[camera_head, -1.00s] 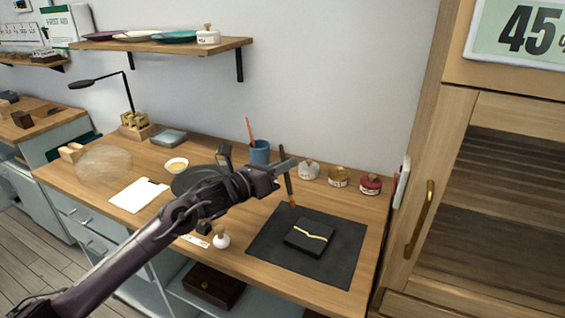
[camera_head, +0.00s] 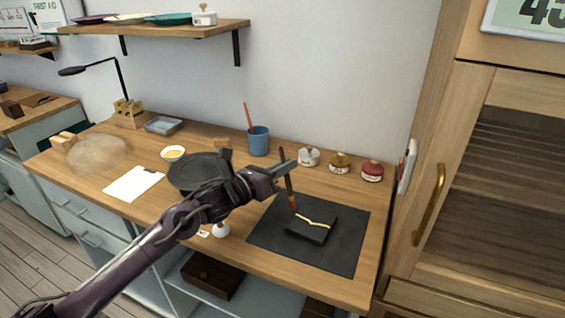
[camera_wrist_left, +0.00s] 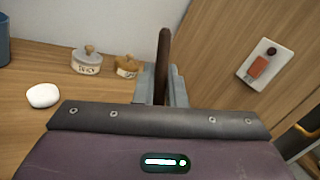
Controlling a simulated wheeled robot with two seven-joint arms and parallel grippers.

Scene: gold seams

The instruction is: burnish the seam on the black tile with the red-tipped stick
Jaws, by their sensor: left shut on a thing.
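The black tile (camera_head: 312,231) lies flat on a dark grey mat (camera_head: 345,252), with a jagged gold seam (camera_head: 318,220) across its top. My left gripper (camera_head: 284,170) is shut on the red-tipped stick (camera_head: 291,194) above the mat's back left part. The stick points down, slightly tilted, with its red tip at the tile's back left corner, close to the seam's left end. I cannot tell whether it touches. In the left wrist view the dark shaft of the stick (camera_wrist_left: 164,52) stands up between the fingers (camera_wrist_left: 161,88). My right gripper is not in view.
Lidded jars (camera_head: 340,162) stand behind the mat, and a blue cup (camera_head: 258,141) with a stick stands further left. A dark round plate (camera_head: 190,171) and a white sheet (camera_head: 132,184) lie to the left. A wooden cabinet (camera_head: 490,180) bounds the right.

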